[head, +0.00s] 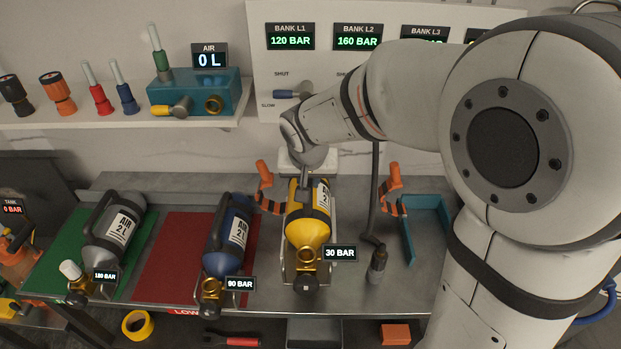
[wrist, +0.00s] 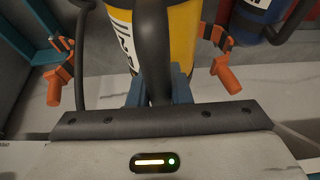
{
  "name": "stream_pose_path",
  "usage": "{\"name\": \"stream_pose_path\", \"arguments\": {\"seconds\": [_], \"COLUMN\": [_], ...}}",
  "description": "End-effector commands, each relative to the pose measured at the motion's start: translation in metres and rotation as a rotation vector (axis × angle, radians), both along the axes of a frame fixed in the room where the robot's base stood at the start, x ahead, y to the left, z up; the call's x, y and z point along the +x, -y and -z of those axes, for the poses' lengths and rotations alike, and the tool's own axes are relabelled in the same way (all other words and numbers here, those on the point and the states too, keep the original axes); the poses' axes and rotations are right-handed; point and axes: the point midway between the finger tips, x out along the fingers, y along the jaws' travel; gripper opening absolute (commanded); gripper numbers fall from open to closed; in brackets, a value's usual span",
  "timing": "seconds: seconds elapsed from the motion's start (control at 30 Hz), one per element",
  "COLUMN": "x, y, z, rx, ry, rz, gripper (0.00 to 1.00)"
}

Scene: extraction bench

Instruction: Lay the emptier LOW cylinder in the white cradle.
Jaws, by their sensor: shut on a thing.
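A yellow cylinder (head: 306,228) with a 30 BAR tag lies in or just over the pale wire-framed cradle (head: 326,268); I cannot tell whether it bears its weight. My gripper (head: 304,180) is above it, shut on its black handle. In the wrist view, the blue-grey fingers (wrist: 158,90) stand on both sides of that handle, against the yellow body (wrist: 183,35). A blue cylinder (head: 222,255) tagged 90 BAR lies at the right side of the red mat (head: 172,262), by the LOW label (head: 186,311). A grey cylinder (head: 108,243) tagged 180 BAR lies on the green mat (head: 58,255).
Orange-handled clamps (head: 266,178) (head: 391,187) stand on either side of the yellow cylinder. A black hose with a fitting (head: 377,262) and a teal bracket (head: 408,243) are to its right. A shelf (head: 120,117) holds a teal air block (head: 205,92) at the back.

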Motion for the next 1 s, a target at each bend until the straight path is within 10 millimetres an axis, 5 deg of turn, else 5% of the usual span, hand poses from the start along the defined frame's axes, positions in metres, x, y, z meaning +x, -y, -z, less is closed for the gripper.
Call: {"name": "stream_pose_path", "arguments": {"seconds": [0.3, 1.0], "x": [0.001, 0.001], "y": [0.000, 0.000], "z": [-0.002, 0.049], "rx": [0.001, 0.002], "ry": [0.008, 0.008], "rz": [0.001, 0.001], "gripper": [0.00, 0.00]}}
